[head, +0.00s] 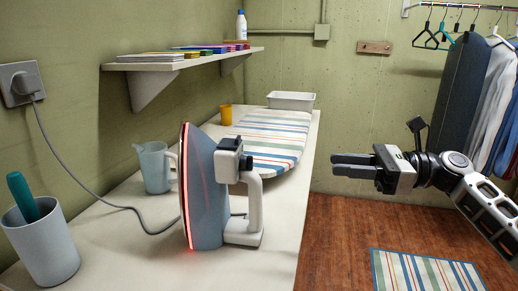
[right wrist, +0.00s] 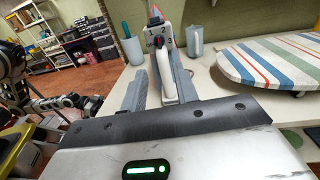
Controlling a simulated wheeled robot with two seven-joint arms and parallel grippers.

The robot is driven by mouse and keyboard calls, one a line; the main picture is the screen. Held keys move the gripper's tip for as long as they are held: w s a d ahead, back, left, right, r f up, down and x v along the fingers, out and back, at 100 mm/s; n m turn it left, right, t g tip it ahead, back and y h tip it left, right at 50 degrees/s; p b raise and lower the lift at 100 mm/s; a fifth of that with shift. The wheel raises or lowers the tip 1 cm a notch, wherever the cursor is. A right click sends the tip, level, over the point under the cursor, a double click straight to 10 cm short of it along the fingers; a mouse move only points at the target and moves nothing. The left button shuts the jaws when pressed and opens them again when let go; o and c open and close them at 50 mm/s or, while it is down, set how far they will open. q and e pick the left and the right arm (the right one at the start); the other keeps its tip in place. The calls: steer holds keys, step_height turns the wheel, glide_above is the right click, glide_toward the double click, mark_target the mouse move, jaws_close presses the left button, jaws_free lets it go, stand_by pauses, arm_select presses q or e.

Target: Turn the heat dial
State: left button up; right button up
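A blue-grey iron (head: 205,195) with a white handle stands upright on the white counter, its edge glowing red. The heat dial (head: 229,150) is on the dark block near its top. In the right wrist view the dial (right wrist: 159,42) shows among the marks OFF, 1, 2 and 3; I cannot read its setting for certain. My right gripper (head: 335,165) is open and empty, to the right of the iron and apart from it. In its wrist view, the iron's handle shows between the two fingers. Part of my left arm shows at the left there; its fingers are unclear.
A cord runs from the iron to the wall socket (head: 20,84). A blue-grey jug (head: 155,167), a cup (head: 42,245) and a striped ironing board (head: 265,140) are on the counter (head: 105,225). A shelf (head: 150,67) hangs above. Air between gripper and iron is clear.

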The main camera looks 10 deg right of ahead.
mark_target(247, 163)
steer(key=x, duration=1.5)
steer(key=shift+a+p, duration=0.35)
steer(key=shift+p, duration=0.1)
jaws_close()
